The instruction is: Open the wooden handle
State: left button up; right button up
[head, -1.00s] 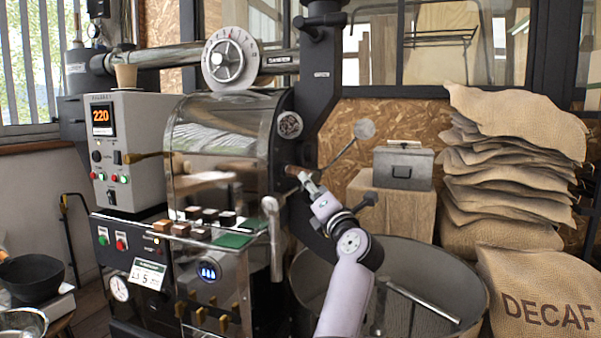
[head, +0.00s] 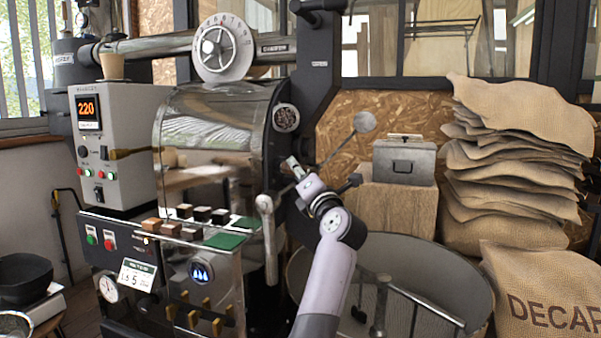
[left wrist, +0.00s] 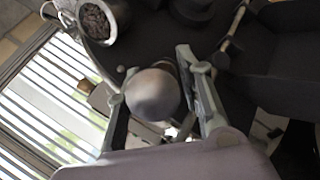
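A rounded knob (left wrist: 153,95), grey-brown in shadow, sits between the fingers of my left gripper (left wrist: 152,88) in the left wrist view. It looks like the end of the wooden handle. The fingers are spread apart on either side of it, and I cannot tell whether they touch it. In the head view my left gripper (head: 294,168) is at the front of the roaster drum (head: 215,140), below the round bean window (head: 285,118). The handle is not clearly visible there, hidden at the fingertips. My right gripper is not in view.
A long metal lever (head: 267,235) hangs just left of my arm. A rod with a round disc end (head: 364,122) rises behind the gripper. The round cooling tray (head: 455,270) lies below right. Burlap sacks (head: 510,190) are stacked at the right.

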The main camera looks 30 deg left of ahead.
pick_arm(q)
grip_shut()
dwell(0.5)
